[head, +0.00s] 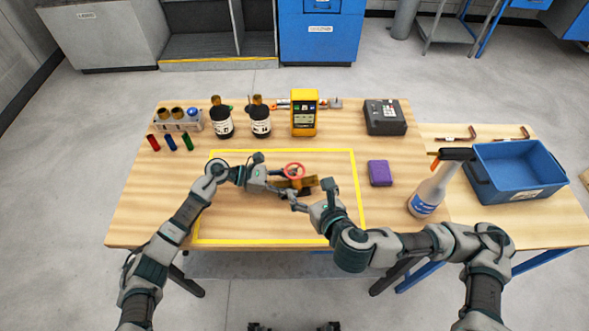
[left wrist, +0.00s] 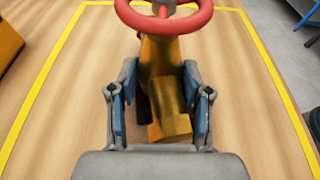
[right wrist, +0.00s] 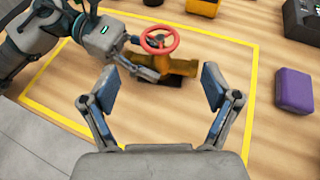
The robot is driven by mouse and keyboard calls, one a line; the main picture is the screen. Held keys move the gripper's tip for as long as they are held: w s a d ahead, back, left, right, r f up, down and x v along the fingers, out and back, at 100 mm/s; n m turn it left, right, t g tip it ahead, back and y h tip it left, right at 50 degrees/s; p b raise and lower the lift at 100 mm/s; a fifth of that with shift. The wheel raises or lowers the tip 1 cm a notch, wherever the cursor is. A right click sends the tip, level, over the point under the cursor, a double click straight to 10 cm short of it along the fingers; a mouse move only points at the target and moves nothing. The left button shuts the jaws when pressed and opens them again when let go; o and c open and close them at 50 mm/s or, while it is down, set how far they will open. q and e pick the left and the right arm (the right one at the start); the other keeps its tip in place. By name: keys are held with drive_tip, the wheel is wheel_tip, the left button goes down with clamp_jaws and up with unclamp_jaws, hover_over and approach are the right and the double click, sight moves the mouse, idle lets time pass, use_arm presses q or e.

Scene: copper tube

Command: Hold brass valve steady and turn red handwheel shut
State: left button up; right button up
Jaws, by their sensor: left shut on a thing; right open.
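The brass valve (right wrist: 178,70) lies inside the yellow taped rectangle on the wooden table, with its red handwheel (right wrist: 159,40) on top. Both also show in the left wrist view, the valve body (left wrist: 165,90) between the fingers and the handwheel (left wrist: 163,18) beyond them. My left gripper (left wrist: 160,105) is shut on the valve body from the left side. My right gripper (right wrist: 150,88) is open and empty, in front of the valve and a little to its right, apart from the handwheel. In the head view the valve (head: 305,183) is partly hidden by my grippers.
A purple block (head: 380,173) lies right of the tape. A spray bottle (head: 432,190) and blue bin (head: 515,170) stand farther right. Two dark bottles (head: 240,119), a yellow meter (head: 304,114) and a dark box (head: 385,117) line the back. The front of the taped area is clear.

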sight(296, 173)
drive_tip(key=x, duration=1)
drive_tip(key=shift+w+a, duration=0.15)
drive_tip(key=shift+w, duration=0.05)
drive_tip(key=shift+c, duration=0.2)
drive_tip(key=c, duration=1.1)
